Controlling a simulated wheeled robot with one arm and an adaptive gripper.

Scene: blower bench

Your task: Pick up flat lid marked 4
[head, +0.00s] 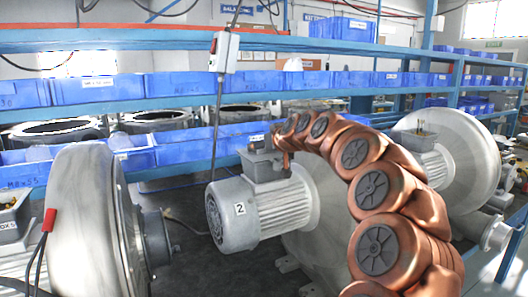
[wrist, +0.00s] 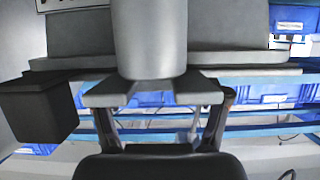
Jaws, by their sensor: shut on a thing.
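In the wrist view my gripper (wrist: 162,108) shows with a finger on each side of a grey flat piece (wrist: 152,93) and is shut on it. A plain grey cylinder (wrist: 150,40) overlaps this piece in the picture. I see no mark 4 on the piece, so I cannot confirm that it is the flat lid. In the head view my copper-coloured arm curves over to the terminal box (head: 262,166) on the motor marked 2 (head: 240,210). The gripper itself cannot be made out there.
A large grey blower (head: 85,225) stands at the left, and another (head: 455,150) at the right. Blue rack beams (head: 130,110) and rows of blue bins (head: 98,90) run behind. A switch box (head: 224,52) hangs on a cable. A dark box (wrist: 38,108) is at the wrist view's left.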

